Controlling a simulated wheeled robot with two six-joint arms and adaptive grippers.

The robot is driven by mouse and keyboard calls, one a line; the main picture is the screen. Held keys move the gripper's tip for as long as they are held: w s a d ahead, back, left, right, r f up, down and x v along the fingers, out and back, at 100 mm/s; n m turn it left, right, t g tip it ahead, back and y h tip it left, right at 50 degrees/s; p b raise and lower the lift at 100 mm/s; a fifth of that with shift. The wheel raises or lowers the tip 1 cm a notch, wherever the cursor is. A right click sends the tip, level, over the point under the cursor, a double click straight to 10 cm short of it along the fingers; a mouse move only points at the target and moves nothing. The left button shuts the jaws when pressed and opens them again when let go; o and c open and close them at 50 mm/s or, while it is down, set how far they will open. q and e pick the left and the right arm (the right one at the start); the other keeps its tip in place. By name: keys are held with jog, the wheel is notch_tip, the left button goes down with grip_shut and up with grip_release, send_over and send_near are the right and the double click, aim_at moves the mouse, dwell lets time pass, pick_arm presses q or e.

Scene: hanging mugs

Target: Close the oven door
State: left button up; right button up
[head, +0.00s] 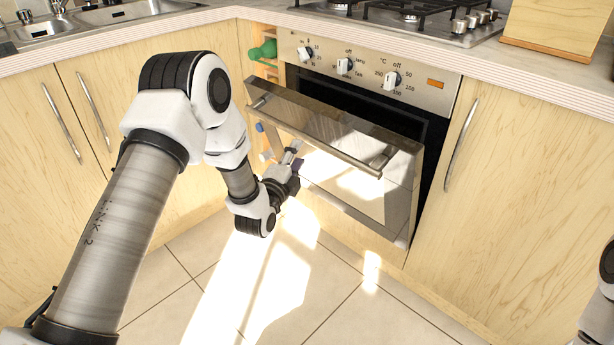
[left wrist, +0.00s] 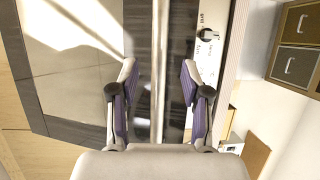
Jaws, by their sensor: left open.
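The oven door (head: 398,200) stands partly open in the head view, its top edge tilted out from the dark oven opening. A metal handle bar (head: 335,146) runs along its upper front. My left gripper (head: 296,148) is in front of the door's left part, just below the handle. In the left wrist view, the handle (left wrist: 160,60) runs between the two open fingers of my left gripper (left wrist: 158,85), with a gap on both sides. I cannot tell whether a finger touches the door (left wrist: 70,65). My right gripper is out of view.
The control panel (head: 372,75) with several knobs sits above the door, under the hob (head: 410,15). Cabinets flank the oven. Left of it is an open rack with a green bottle (head: 264,50). The tiled floor (head: 330,290) in front is clear.

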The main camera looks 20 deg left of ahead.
aim_at(306, 141)
pick_arm(q)
jog(key=w+b, duration=0.1)
jog(key=w, duration=0.2)
jog(key=w+b, duration=0.1)
jog(key=w, duration=0.3)
jog(key=shift+w+a+r, duration=0.15)
jog(key=shift+a, duration=0.05)
jog(key=shift+w+r, duration=0.1)
jog(key=shift+w, duration=0.15)
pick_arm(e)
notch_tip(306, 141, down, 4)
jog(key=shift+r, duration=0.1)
